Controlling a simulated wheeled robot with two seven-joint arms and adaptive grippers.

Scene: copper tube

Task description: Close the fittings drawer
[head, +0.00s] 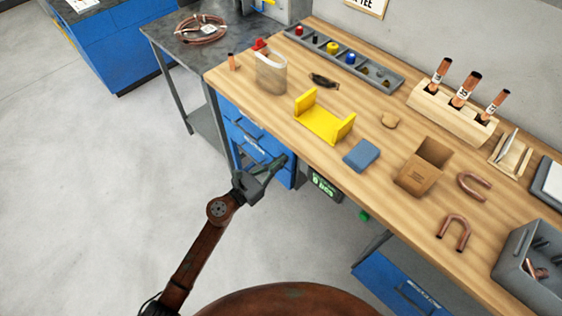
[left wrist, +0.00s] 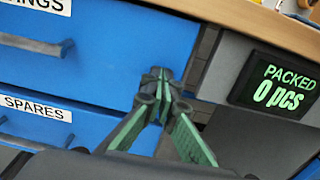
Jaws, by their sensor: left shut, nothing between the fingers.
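The fittings drawer (left wrist: 110,40) is the upper blue front in the left wrist view. Its label is cut off so only "NGS" shows, and a grey bar handle (left wrist: 30,44) sits below it. In the head view the blue drawer unit (head: 243,127) is under the bench's left end, partly hidden by my gripper. I cannot tell whether the drawer is flush or slightly out. My left gripper (head: 283,160) is shut and empty, its fingertips (left wrist: 160,78) in front of the right part of the drawer front; contact is unclear. My right gripper is not in view.
The wooden bench top (head: 290,105) overhangs the drawers. A "PACKED 0 pcs" display (left wrist: 281,87) hangs right of them. The "SPARES" drawer (left wrist: 90,115) is directly below. A grey table (head: 180,60) stands at the back left. The floor (head: 110,170) on the left is clear.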

